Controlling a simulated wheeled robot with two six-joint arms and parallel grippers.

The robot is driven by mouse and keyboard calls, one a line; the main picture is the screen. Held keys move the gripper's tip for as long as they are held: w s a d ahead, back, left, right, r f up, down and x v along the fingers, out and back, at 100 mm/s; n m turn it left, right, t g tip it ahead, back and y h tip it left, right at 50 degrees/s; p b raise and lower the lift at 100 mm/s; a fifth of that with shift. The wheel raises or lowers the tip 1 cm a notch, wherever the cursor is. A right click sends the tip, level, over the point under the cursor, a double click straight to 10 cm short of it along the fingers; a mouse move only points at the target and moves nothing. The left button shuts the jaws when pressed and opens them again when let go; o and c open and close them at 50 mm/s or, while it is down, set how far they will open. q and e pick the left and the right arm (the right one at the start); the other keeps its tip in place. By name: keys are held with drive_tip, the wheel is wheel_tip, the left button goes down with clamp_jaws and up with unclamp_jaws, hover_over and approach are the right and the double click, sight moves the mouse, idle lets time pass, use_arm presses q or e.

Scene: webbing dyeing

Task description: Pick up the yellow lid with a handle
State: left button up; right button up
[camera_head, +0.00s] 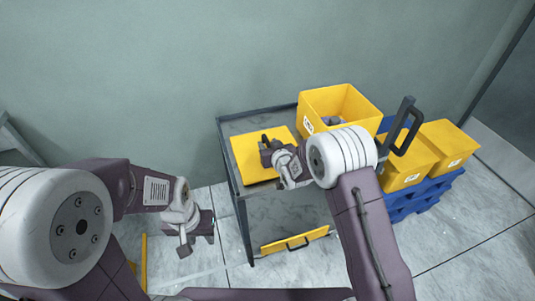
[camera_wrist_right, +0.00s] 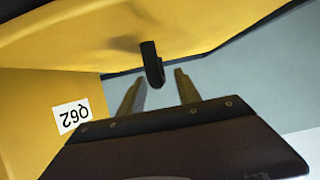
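The yellow lid (camera_head: 247,165) lies flat on top of the grey cart, left of the yellow box. Its black handle (camera_wrist_right: 152,65) shows in the right wrist view, where the lid's yellow surface (camera_wrist_right: 215,25) fills the top. My right gripper (camera_wrist_right: 158,82) is open, with its two fingers apart on either side of the handle and the handle just beyond the fingertips. In the head view my right gripper (camera_head: 266,152) is over the lid and hides part of it. My left gripper (camera_head: 190,243) hangs left of the cart, away from the lid; its opening is unclear.
An open yellow box (camera_head: 322,101) with grey items inside stands on the cart beside the lid; its label reads Q62 in the wrist view. Yellow boxes (camera_head: 447,145) stand on blue crates (camera_head: 425,195) at right.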

drive_tip(key=shift+x, duration=1)
drive_tip(key=shift+s, duration=0.1)
clamp_jaws()
idle(0.5)
